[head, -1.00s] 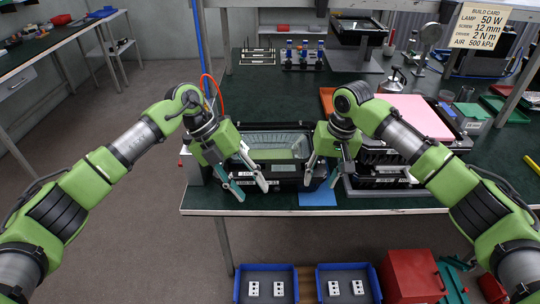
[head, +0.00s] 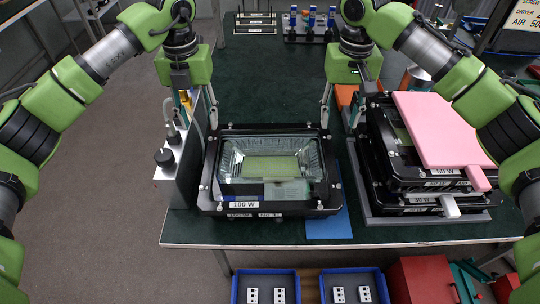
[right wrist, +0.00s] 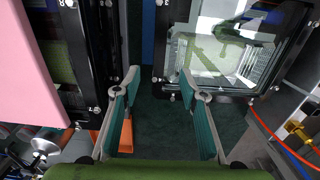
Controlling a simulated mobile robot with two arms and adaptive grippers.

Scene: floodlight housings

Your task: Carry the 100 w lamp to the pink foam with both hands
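The 100 W lamp (head: 240,194), a black housing with a glass front and grey reflector, lies face up at the bench's front edge in the head view. Its glass also shows in the right wrist view (right wrist: 222,52). The pink foam (head: 440,128) lies on stacked black housings to its right; its edge is in the right wrist view (right wrist: 30,65). My left gripper (head: 198,118) is at the lamp's far left corner, seemingly open, with one finger partly hidden. My right gripper (head: 341,120) is open and empty at the far right corner. It shows dark bench between its fingers in the right wrist view (right wrist: 160,82).
A grey device with a black knob (head: 165,158) stands close left of the lamp. A blue mat (head: 328,225) shows under its right front. The foam's stack has a 50 W label. Blue bins (head: 266,274) stand below the bench front. Bench behind the lamp is clear.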

